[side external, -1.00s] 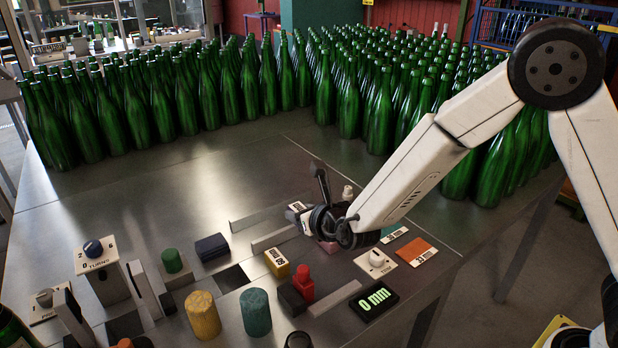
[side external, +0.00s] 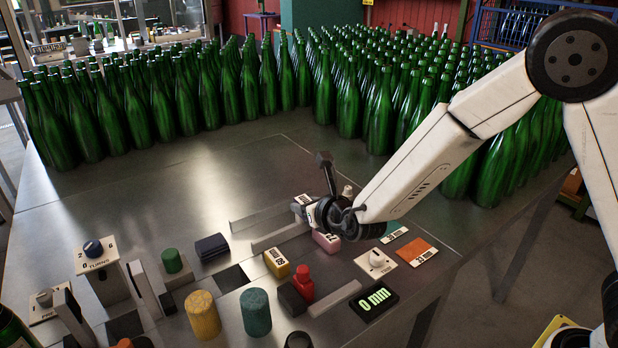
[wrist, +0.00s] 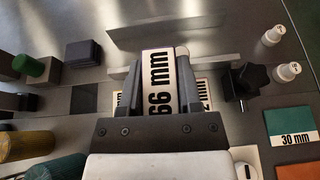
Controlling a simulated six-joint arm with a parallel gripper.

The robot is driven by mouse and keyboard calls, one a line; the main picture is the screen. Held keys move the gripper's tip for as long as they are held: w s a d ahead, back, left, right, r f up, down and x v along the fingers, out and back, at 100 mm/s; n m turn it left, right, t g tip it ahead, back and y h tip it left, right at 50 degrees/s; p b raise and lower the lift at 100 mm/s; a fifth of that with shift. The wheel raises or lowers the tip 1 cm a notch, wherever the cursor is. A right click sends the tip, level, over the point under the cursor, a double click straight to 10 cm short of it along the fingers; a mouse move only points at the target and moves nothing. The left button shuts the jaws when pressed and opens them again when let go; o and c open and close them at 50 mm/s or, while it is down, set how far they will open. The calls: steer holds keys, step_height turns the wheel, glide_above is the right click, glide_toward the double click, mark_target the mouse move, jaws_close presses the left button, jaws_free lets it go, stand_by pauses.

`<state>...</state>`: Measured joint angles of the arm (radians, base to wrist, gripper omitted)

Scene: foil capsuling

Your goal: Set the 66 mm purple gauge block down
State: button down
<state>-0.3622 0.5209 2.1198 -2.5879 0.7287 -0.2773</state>
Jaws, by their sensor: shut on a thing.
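The 66 mm gauge block (wrist: 160,82) is between my gripper's two fingers in the wrist view, its white label facing the camera. My gripper (wrist: 158,68) is shut on it. In the side view my gripper (side external: 322,212) is over the middle of the metal bench, and the white-labelled end of the block (side external: 303,200) shows at its left. The rest of the block is hidden behind the gripper there. Whether its underside touches anything cannot be seen.
A pink block (side external: 327,240) and a yellow block (side external: 277,263) stand just below the gripper. Low metal rails (side external: 280,237) lie to its left. Green and orange (side external: 418,251) plates lie right.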

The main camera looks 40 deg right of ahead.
steer(key=s+d+r+m+h, duration=0.2)
steer(key=s+d+r, duration=0.15)
steer(key=d, duration=0.25)
steer(key=s+d+r+m+h, duration=0.1)
steer(key=s+d+r+h, duration=0.1)
steer(key=d+r, duration=0.35)
steer(key=w+a+f+n+y, duration=0.1)
steer(key=w+a+f, duration=0.1)
steer(key=a+f, duration=0.1)
steer(key=w+a+f+n+y, duration=0.1)
steer(key=w+a+f+y, duration=0.1)
steer(key=a, duration=0.3)
steer(key=w+a+f+n+y, duration=0.1)
steer(key=a+f, duration=0.3)
steer(key=f, duration=0.1)
steer(key=shift+w+a, duration=0.4)
steer(key=shift+r, duration=0.1)
steer(key=shift+f, duration=2.95)
steer(key=shift+f, duration=1.85)
steer(key=shift+f, duration=0.25)
